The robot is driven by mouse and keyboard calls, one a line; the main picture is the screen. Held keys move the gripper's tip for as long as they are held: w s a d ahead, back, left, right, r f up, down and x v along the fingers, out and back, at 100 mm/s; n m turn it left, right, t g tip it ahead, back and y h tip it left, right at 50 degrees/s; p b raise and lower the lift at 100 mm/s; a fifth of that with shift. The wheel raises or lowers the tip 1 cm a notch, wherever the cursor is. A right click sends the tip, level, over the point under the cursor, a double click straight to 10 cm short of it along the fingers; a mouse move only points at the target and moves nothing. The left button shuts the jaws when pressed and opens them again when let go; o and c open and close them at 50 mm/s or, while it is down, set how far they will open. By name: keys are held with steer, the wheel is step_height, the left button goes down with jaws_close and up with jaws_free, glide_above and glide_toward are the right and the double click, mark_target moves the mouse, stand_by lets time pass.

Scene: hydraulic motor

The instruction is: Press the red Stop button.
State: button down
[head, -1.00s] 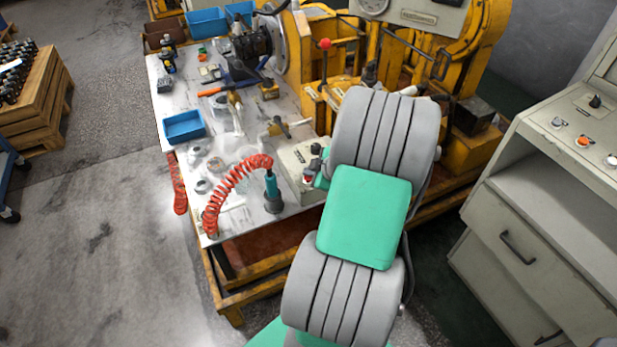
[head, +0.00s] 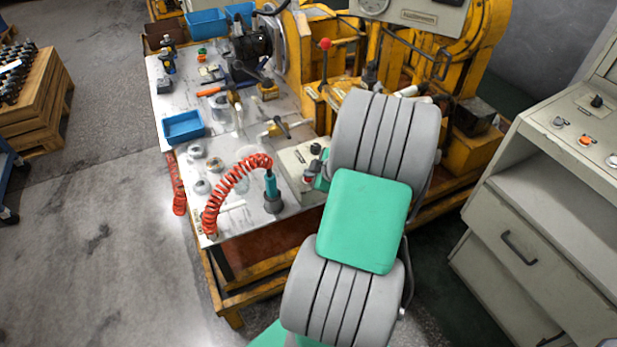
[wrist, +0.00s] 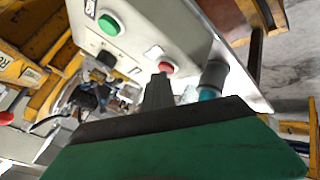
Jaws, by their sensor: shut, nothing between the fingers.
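The red Stop button (wrist: 166,67) sits on the sloping face of a pale control box (wrist: 165,28) in the wrist view. A green button (wrist: 110,25) and a black knob (wrist: 106,59) are on the same face. My gripper (wrist: 160,78) is shut and empty, its tips showing right beside the red button's lower left edge. I cannot tell whether they touch it. In the head view the control box (head: 292,160) stands on the workbench, partly hidden by my arm, and the red button (head: 308,179) shows small at its edge.
A teal tool (head: 271,186) with a coiled red hose (head: 222,190) stands close left of the box on the workbench (head: 240,222). Yellow machinery (head: 318,105) rises behind. A grey console (head: 545,165) with other buttons is at right. Open floor lies at left.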

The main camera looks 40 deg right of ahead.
mark_target(310, 180)
steer(key=shift+r+p, duration=0.3)
steer(key=shift+r, duration=0.45)
steer(key=shift+r+p, duration=1.15)
steer(key=shift+r, duration=1.35)
